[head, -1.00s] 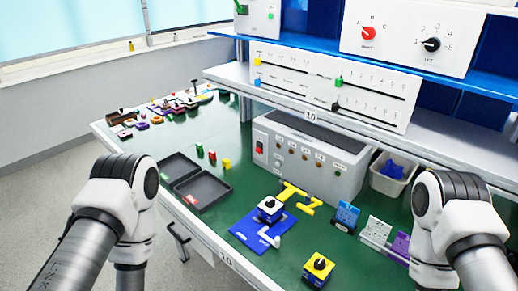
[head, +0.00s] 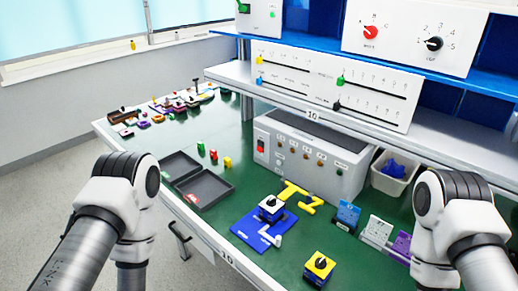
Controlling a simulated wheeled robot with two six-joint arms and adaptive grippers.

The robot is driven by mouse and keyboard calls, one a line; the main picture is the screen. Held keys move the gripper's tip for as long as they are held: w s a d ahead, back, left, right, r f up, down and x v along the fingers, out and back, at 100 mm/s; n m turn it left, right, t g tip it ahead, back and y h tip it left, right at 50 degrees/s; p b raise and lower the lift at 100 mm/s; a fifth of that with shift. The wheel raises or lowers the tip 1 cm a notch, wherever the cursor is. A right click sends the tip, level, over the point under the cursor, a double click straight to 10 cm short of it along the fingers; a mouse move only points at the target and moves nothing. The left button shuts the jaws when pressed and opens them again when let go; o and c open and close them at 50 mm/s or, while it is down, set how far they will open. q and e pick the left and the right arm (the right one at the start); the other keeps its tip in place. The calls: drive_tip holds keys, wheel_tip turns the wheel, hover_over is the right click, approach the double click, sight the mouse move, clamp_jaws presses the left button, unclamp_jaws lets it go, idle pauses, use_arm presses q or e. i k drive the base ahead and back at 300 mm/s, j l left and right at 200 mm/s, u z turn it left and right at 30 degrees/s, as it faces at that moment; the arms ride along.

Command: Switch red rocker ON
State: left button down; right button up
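The red rocker (head: 261,146) is a small red switch on the left part of the front face of a grey box (head: 335,180). The box stands on the green table below the shelf. The rocker is too small to tell which side is pressed in. Both of my arms show only as links at the lower left and lower right. Neither gripper is in the picture, and nothing of mine is seen touching the box or the rocker.
Black trays (head: 204,190) lie left of the box near small colored blocks (head: 214,155). A blue plate (head: 252,235) with a knob, a yellow bracket (head: 300,197) and a yellow knob block (head: 319,268) lie before it. A bin (head: 394,176) stands right. The shelf (head: 312,115) overhangs the box.

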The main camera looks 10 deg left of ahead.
sight(260, 148)
drive_tip(key=i+j+z, duration=0.4)
drive_tip(key=j, duration=0.25)
drive_tip(key=j+z, duration=0.2)
drive_tip(key=j, duration=0.15)
drive_tip(key=i+j+z, duration=0.2)
drive_tip(key=j, duration=0.2)
